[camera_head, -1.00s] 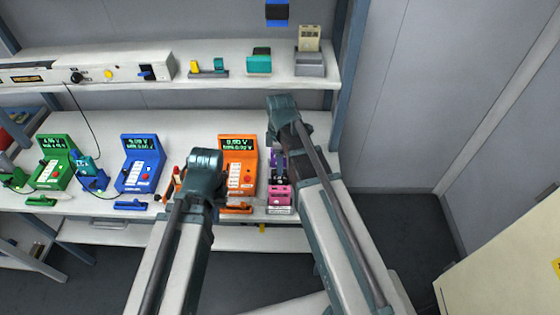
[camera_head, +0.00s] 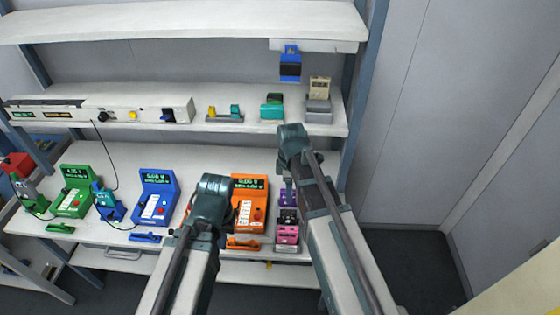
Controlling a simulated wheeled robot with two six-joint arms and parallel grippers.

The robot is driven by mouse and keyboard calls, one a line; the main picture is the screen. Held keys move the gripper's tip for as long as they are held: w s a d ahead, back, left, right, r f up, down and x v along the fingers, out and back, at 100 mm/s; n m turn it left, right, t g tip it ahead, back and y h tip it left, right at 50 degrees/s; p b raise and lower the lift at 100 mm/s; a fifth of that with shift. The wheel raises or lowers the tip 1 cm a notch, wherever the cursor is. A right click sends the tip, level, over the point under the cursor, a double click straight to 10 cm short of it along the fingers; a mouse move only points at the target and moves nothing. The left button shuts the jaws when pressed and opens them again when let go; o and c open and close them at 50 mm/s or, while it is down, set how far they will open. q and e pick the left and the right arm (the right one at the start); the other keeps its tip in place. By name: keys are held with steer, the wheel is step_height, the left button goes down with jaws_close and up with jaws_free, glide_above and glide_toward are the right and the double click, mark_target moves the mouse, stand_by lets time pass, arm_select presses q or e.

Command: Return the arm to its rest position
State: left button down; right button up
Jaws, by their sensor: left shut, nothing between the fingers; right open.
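My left arm reaches up from the bottom, and its dark teal end with the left gripper (camera_head: 208,205) is in front of the bench, between the blue and orange testers. The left gripper is shut and empty. My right arm rises from the bottom right, and its end with the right gripper (camera_head: 292,145) is in front of the middle shelf's edge. The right gripper is open, with nothing seen in it. The fingertips of both are mostly hidden by the arm ends.
The bench (camera_head: 130,160) holds green (camera_head: 76,190), blue (camera_head: 154,197) and orange (camera_head: 250,205) testers. A pink device (camera_head: 287,232) sits beside the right arm. The middle shelf (camera_head: 240,127) carries small fixtures. Open floor (camera_head: 405,265) lies at the right.

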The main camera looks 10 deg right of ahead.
steer(key=shift+a, duration=0.1)
steer(key=s+a+f+m+h+b, duration=0.1)
steer(key=s+a+f+m+b, duration=0.1)
steer(key=s+a+m, duration=0.8)
steer(key=shift+s+a+f+m+b, duration=0.15)
steer(key=shift+s+f+m+b, duration=0.3)
steer(key=shift+s, duration=1.7)
